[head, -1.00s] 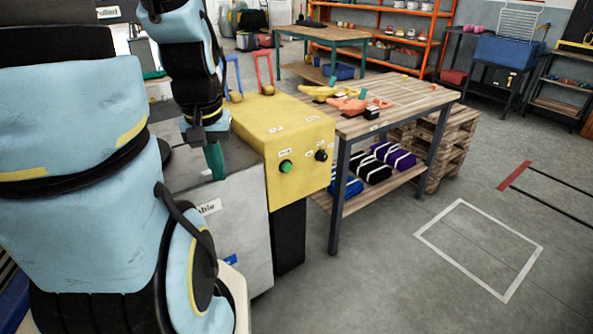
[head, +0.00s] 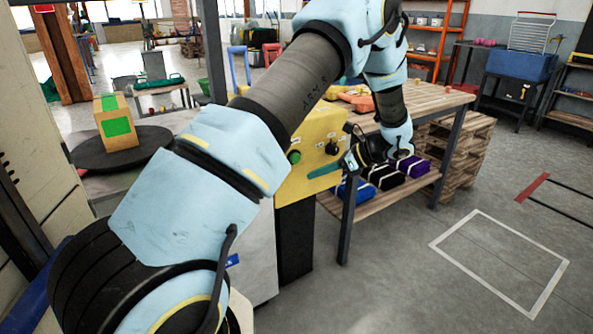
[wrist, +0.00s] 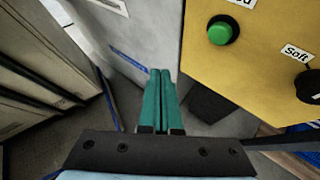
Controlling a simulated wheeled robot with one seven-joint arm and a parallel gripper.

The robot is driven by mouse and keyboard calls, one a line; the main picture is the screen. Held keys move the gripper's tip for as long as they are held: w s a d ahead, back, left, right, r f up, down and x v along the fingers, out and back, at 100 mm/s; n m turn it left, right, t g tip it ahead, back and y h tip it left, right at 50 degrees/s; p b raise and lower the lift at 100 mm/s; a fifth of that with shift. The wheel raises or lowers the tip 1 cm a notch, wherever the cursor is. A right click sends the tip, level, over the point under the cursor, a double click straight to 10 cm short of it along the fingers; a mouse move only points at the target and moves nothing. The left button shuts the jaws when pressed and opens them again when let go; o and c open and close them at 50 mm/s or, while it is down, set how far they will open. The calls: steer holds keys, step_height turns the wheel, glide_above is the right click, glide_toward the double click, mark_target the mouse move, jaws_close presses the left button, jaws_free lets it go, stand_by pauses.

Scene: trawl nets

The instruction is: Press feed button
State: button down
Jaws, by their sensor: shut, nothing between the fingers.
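A round green button (head: 294,157) sits on the front face of the yellow control box (head: 322,126). In the wrist view the green button (wrist: 222,30) is at upper right, below a label (wrist: 240,3) cut off by the frame edge and ending in "d". My gripper (head: 310,175) is in front of the box, lower and a little right of the button, with its teal fingers pointing left. In the wrist view my gripper (wrist: 160,74) is shut and empty, with its tips left of and below the button, apart from it.
A black knob (wrist: 311,86) labelled "Soft" sits right of the button. The wooden workbench (head: 436,103) stands close behind my wrist, with folded bundles (head: 384,176) on its shelf. A box with green patches (head: 117,124) stands on a dark round plate at left. Floor at right is clear.

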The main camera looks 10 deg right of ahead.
steer(key=shift+w+d+f+m+t, duration=0.1)
steer(key=shift+d+f+m+t, duration=0.15)
steer(key=shift+d, duration=0.3)
steer(key=shift+w+d+f+m+t, duration=0.1)
steer(key=shift+d+f+m+t, duration=0.1)
steer(key=shift+d+m, duration=0.25)
steer(key=shift+d, duration=0.1)
steer(key=w+a+b, duration=0.1)
steer(key=w+a, duration=0.2)
steer(key=w, duration=0.5)
steer(key=shift+a+b, duration=0.4)
stand_by(1.2)
steer(key=shift+w+a, duration=0.2)
steer(key=shift+w, duration=0.15)
